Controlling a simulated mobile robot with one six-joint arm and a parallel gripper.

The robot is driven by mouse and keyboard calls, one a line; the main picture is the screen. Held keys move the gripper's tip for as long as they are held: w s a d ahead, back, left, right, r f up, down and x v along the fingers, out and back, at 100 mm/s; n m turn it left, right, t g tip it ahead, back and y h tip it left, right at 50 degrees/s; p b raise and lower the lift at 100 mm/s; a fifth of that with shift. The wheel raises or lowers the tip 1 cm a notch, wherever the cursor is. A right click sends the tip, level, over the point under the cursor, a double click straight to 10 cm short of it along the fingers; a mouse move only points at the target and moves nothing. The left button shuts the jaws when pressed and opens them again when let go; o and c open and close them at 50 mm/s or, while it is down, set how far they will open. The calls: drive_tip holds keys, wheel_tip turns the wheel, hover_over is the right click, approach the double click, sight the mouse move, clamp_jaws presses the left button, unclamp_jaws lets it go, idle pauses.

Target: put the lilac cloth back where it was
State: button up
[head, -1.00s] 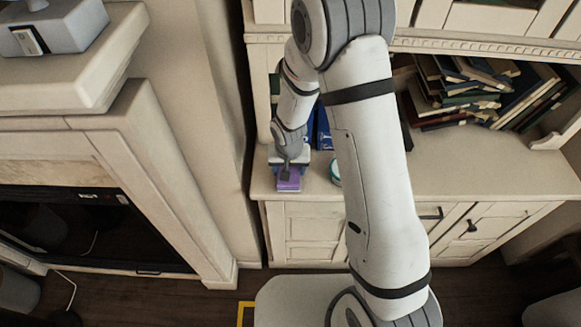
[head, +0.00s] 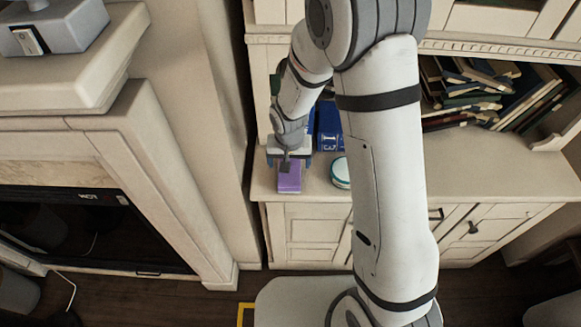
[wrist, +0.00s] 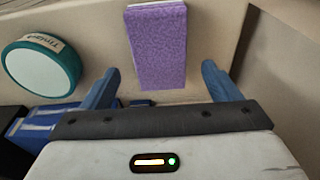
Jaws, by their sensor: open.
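The lilac cloth (head: 289,178) is a folded purple block lying on the left end of the cabinet top, near its front edge. In the wrist view the cloth (wrist: 158,45) lies ahead of the fingers, between their lines and apart from both. My gripper (head: 289,160) is over the back of the cloth in the head view. In the wrist view my gripper (wrist: 161,82) is open, with a blue finger on each side and nothing held. The cloth's far end is partly hidden by the gripper in the head view.
A round teal-and-white tin (head: 340,172) stands right of the cloth; it also shows in the wrist view (wrist: 40,66). Blue books (head: 328,128) stand behind. Piled books (head: 480,88) fill the shelf at right. The cabinet top (head: 470,190) is clear towards the right.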

sight(290, 174)
drive_tip(key=s+d+r, duration=0.4)
drive_tip(key=d+r, duration=0.1)
drive_tip(key=r, duration=0.4)
drive_tip(key=s+d+r, duration=0.4)
drive_tip(key=r, duration=0.5)
drive_tip(key=s+d+r, duration=0.2)
drive_tip(key=s, duration=0.3)
drive_tip(key=s+d+r+t, duration=0.1)
drive_tip(key=s+d+r, duration=0.2)
drive_tip(key=s, duration=0.2)
drive_tip(key=shift+s+d+r, duration=0.15)
drive_tip(key=shift+s+d, duration=0.2)
drive_tip(key=shift+s, duration=0.05)
